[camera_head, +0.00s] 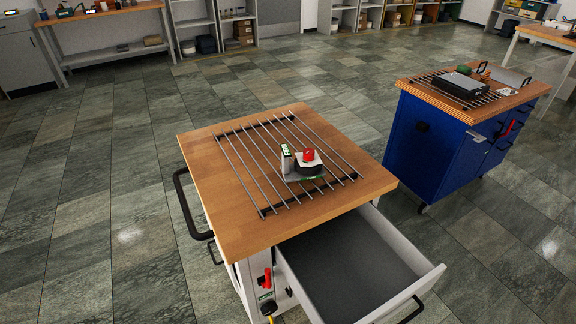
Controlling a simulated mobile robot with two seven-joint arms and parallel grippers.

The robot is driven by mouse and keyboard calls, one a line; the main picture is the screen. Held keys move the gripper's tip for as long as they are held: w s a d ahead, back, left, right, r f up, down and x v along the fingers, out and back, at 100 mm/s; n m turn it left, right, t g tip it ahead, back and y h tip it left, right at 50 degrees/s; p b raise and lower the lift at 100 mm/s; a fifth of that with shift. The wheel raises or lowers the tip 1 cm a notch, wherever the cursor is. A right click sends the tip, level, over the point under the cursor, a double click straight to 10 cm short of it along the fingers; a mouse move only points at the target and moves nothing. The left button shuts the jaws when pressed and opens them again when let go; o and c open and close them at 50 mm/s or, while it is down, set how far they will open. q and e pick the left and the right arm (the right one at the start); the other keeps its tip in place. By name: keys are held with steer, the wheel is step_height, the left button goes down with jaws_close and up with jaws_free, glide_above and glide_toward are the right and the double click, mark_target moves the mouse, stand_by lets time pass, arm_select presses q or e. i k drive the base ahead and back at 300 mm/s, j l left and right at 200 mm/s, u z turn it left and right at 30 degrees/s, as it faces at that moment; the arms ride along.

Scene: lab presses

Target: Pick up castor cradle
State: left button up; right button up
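A small assembly (308,168) sits on the metal-rod rack of the near cart. It has a dark rounded body, a pale upper part and a red block on top, with a thin green-edged plate under it. A small upright grey-and-green piece (287,159) stands at its left side. This may be the castor cradle, but it is too small to tell for sure. Neither of my grippers is in view.
The near cart's wooden top (205,150) is otherwise clear around its rod rack (262,165). Its drawer (350,265) is pulled open and looks empty. A blue cart (425,145) at right carries a dark box (460,84). Shelves line the back; open floor lies left.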

mark_target(290, 174)
steer(key=i+j, duration=0.15)
steer(key=j, duration=0.25)
steer(key=i+j+z, duration=0.1)
steer(key=j, duration=0.25)
steer(key=i+j, duration=0.25)
steer(key=j, duration=0.15)
steer(key=z, duration=0.05)
